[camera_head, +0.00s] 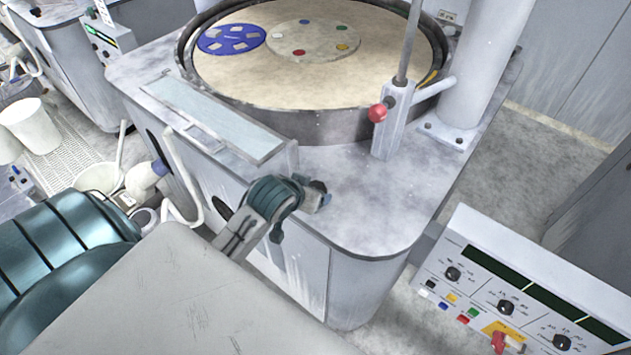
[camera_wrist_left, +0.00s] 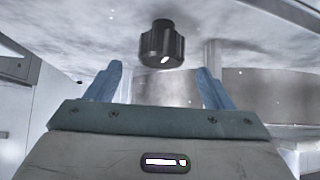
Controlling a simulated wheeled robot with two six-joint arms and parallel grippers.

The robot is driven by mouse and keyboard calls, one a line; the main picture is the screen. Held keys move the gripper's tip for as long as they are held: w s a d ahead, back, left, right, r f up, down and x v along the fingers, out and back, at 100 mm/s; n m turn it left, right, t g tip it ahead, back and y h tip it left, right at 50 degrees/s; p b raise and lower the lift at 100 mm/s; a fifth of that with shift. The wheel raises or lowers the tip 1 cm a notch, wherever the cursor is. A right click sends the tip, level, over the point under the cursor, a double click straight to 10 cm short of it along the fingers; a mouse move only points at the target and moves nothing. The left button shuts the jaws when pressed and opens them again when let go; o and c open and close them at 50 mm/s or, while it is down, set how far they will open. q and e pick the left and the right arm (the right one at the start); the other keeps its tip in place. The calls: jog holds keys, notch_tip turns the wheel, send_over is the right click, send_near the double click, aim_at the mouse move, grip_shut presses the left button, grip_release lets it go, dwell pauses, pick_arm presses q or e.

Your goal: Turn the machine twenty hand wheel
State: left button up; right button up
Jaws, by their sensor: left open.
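A black fluted knob (camera_wrist_left: 162,45), which looks like the hand wheel, shows in the left wrist view at top centre, against the machine's pale mottled surface. My left gripper (camera_wrist_left: 160,72) is open, with one blue finger to each side below the knob. The knob lies ahead of the fingertips and appears untouched. My right gripper is not in view.
A large round platen (camera_head: 290,85) with a blue disc (camera_head: 231,39) sits on the machine. A red knob (camera_head: 378,112) is on a post beside it. A control panel (camera_head: 520,290) stands at lower right. White buckets (camera_head: 33,125) and pipes are at left.

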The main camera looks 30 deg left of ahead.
pick_arm(q)
jog(key=p+x, duration=0.1)
jog(key=x, duration=0.4)
jog(key=shift+a, duration=0.1)
jog(key=c, duration=1)
